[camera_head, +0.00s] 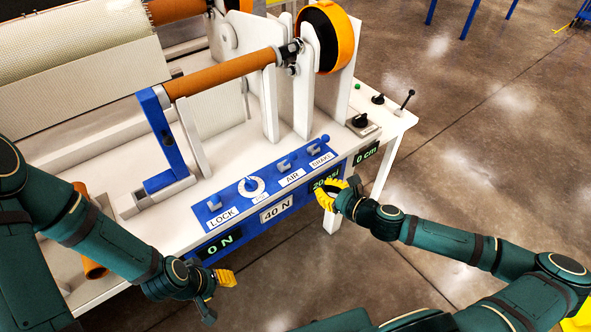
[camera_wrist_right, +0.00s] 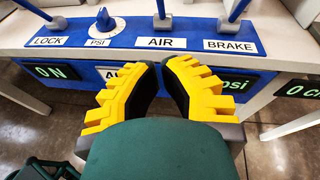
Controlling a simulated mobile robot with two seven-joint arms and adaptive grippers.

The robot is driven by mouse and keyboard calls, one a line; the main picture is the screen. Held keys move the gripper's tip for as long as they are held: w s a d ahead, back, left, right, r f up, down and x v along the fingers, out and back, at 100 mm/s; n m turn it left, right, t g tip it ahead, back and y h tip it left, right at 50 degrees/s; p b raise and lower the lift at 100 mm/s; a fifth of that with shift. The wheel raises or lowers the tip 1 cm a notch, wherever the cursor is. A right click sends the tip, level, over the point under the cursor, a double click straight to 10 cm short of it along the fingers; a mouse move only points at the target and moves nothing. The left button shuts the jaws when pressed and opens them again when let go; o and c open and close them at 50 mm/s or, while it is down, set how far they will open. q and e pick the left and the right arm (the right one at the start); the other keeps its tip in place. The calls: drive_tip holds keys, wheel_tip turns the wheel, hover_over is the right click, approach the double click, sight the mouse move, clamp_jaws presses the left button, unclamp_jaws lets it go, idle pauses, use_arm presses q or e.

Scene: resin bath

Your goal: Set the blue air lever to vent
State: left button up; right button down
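The AIR lever (camera_head: 285,164) stands on the blue panel behind its white AIR label (camera_head: 291,178), between the dial and the BRAKE lever. In the right wrist view the AIR lever (camera_wrist_right: 162,20) rises from a grey base, with its upper end cut off by the frame. My right gripper (camera_head: 325,194) is in front of the panel, apart from the lever. In the wrist view its yellow fingertips (camera_wrist_right: 158,66) nearly meet below the AIR label, with nothing between them. My left gripper (camera_head: 226,278) is low in front of the table, its opening unclear.
The LOCK lever (camera_head: 213,202), the PSI dial (camera_head: 251,187) and the BRAKE lever (camera_head: 315,149) share the panel. Displays run along the table's front, one reading 0 N (camera_head: 219,242). A black switch (camera_head: 360,120) sits further right. The floor right of the table is clear.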

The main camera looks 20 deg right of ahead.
sight(289, 161)
drive_tip(key=b+x, duration=0.1)
drive_tip(key=x, duration=0.7)
drive_tip(key=shift+w+a+f, duration=0.1)
drive_tip(key=shift+a, duration=0.05)
drive_tip(key=shift+w+a+r+b, duration=0.15)
drive_tip(key=shift+w+a+r, duration=0.25)
drive_tip(key=shift+w+r, duration=0.2)
drive_tip(key=shift+w+a+r+b, duration=0.15)
drive_tip(key=shift+w+a+r, duration=0.3)
drive_tip(key=shift+w, duration=0.25)
